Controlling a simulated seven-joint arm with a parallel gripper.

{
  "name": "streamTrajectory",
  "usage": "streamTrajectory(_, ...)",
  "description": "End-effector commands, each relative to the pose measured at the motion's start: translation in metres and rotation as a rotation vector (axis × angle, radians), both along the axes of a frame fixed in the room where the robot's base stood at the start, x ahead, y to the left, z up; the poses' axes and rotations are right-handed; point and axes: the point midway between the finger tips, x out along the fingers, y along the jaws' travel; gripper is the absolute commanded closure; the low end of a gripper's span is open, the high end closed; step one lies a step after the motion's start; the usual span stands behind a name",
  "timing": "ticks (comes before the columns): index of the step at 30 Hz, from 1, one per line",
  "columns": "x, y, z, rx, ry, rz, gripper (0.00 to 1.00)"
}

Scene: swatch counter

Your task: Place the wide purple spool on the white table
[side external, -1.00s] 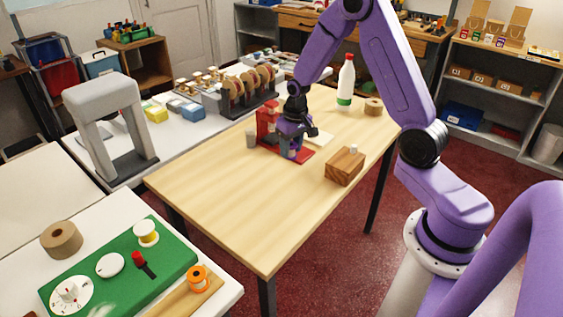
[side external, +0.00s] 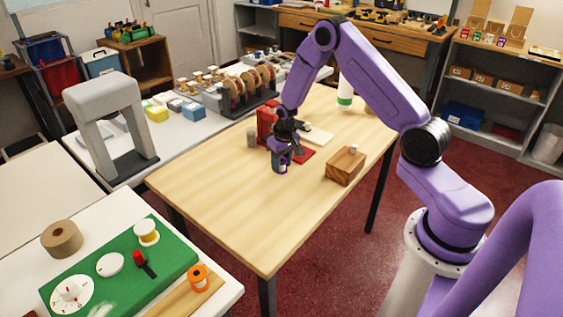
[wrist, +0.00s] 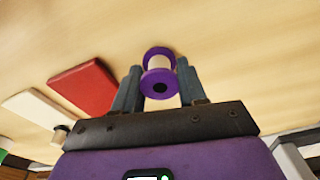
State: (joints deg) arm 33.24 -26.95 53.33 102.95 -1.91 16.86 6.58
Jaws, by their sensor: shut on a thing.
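My gripper (side external: 282,156) is shut on the purple spool (wrist: 158,76), which has wide purple flanges and a pale middle. The wrist view shows it between my two fingers. In the side view the spool (side external: 281,169) shows partly below the fingers, over the wooden table, in front of a red mat (side external: 303,155). Whether it touches the wood is hard to tell. A white table (side external: 118,212) stands at lower left, with a green board on it.
The white table holds a green board (side external: 115,283), a brown roll (side external: 62,239) and an orange spool (side external: 198,278). A wooden block (side external: 345,166) lies right of my gripper. A grey arch (side external: 103,100) stands behind. The wooden table's near left part is clear.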

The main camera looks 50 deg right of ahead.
Motion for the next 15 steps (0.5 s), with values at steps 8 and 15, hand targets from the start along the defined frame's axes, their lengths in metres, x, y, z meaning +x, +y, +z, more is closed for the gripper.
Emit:
streamTrajectory(8,-0.0001,0.0,-0.0017,0.0,0.0,0.0,0.92)
streamTrajectory(15,0.0001,0.0,-0.0024,0.0,-0.001,0.0,0.33)
